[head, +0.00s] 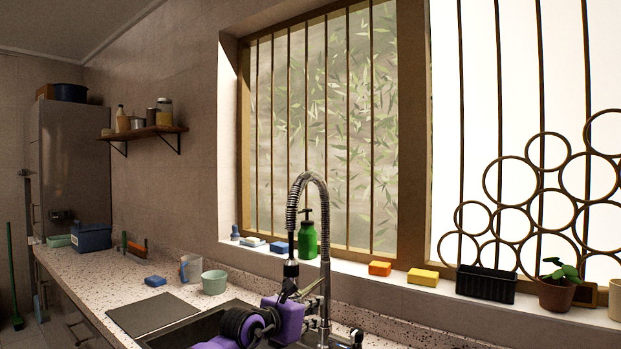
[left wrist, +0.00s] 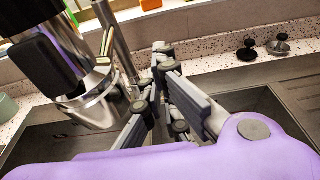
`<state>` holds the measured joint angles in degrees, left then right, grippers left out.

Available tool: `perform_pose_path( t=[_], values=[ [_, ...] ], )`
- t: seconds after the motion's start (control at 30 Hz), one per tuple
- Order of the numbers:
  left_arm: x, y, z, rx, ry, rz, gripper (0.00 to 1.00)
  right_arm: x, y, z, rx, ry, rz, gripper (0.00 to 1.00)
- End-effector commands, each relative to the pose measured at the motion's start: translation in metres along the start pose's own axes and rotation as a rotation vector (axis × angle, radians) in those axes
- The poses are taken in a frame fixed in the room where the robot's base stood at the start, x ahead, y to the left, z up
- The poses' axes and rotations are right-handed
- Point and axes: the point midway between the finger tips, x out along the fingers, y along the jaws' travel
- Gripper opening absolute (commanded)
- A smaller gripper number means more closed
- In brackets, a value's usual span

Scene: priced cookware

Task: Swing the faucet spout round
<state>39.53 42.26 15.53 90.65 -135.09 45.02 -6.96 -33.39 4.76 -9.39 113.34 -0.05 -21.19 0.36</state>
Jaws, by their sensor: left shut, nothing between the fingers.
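The chrome faucet (head: 325,250) stands at the sink, its coiled spring spout arching up and over to the left. Its dark spray head (head: 291,269) hangs down over the sink. In the left wrist view the chrome spray head (left wrist: 92,100) is large at the left, with the faucet post (left wrist: 118,40) behind it. My left gripper (head: 288,292), on a purple wrist, is just below the spray head in the head view. In the left wrist view its grey fingers (left wrist: 161,60) are together and empty, right of the spray head; contact is unclear. My right gripper is not seen.
The sink (head: 190,329) lies under the left arm. A green cup (head: 214,282), a blue sponge (head: 155,281) and a dark mat (head: 152,314) are left of it. A green soap bottle (head: 307,238) and sponges line the windowsill behind the faucet.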

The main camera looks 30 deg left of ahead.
Motion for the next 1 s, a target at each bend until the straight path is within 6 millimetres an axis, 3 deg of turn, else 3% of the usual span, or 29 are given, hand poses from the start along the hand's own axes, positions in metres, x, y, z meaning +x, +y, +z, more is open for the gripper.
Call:
perform_pose_path(
  t=[0.23, 0.47, 0.8, 1.0],
  values=[
    [0.001, 0.024, -0.003, 0.001, 0.004, 0.003, 0.00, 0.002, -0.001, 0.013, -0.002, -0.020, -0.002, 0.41],
    [0.000, 0.033, -0.001, 0.001, 0.001, 0.002, 0.00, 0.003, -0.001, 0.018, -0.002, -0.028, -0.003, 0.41],
    [0.004, 0.080, -0.006, 0.001, 0.007, 0.004, 0.00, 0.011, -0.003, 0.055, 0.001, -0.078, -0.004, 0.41],
    [0.005, 0.096, -0.002, 0.000, 0.004, 0.002, 0.00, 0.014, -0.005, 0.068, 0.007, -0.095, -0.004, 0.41]
  ],
)
